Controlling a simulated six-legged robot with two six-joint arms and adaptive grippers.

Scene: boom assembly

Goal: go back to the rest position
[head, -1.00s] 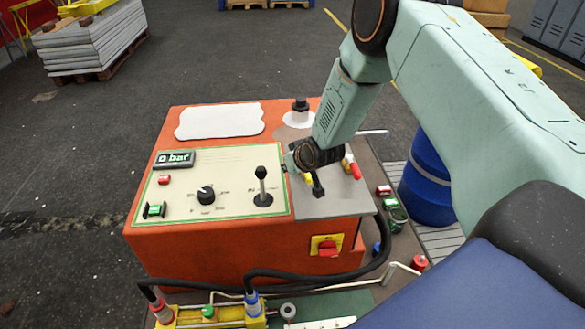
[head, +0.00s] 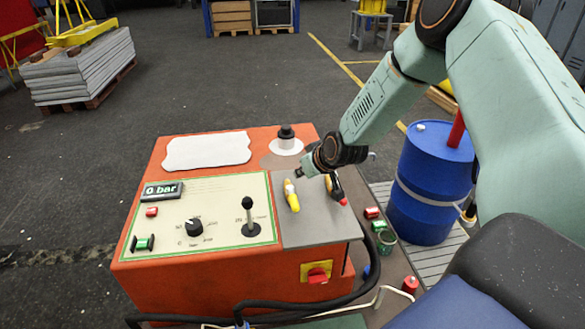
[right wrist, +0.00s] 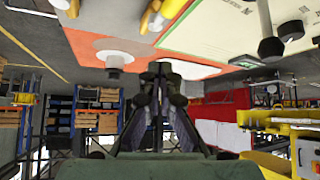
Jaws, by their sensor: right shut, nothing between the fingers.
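My right gripper (head: 300,174) is in the head view, over the back part of the grey plate (head: 310,228) on the orange console (head: 190,284). It is shut and empty. Its closed fingers (right wrist: 160,80) also show in the right wrist view. A yellow-handled tool (head: 291,196) lies on the plate just below the gripper, apart from it. My left gripper is not in view.
The console carries a black lever (head: 249,215), a knob (head: 194,227) and a display reading 0 bar (head: 162,190). A blue drum (head: 430,185) stands on the right near my arm. A stack of grey slabs (head: 82,70) is at the back left. Open floor lies behind the console.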

